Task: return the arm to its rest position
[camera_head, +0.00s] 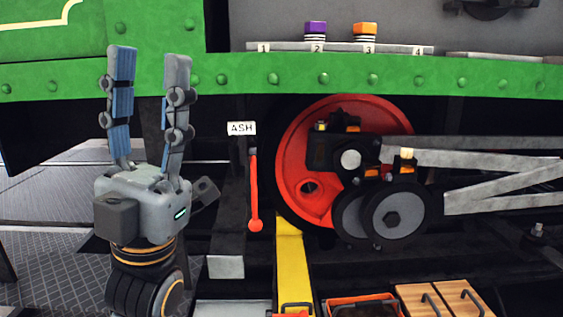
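My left gripper (148,68) stands upright at the left of the head view, its two fingers pointing up. The fingers are wide apart with nothing between them. It is in front of the green side of the steam tram (210,78) and left of the red wheel (300,135). It appears to touch nothing. My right gripper does not show.
A red-handled ASH lever (255,195) hangs right of my gripper. A numbered shelf (390,48) holds a purple-topped piece (316,30) and an orange-topped piece (365,31). Grey rods (490,157) run right. A yellow post (292,265) and wooden lids (425,300) are below.

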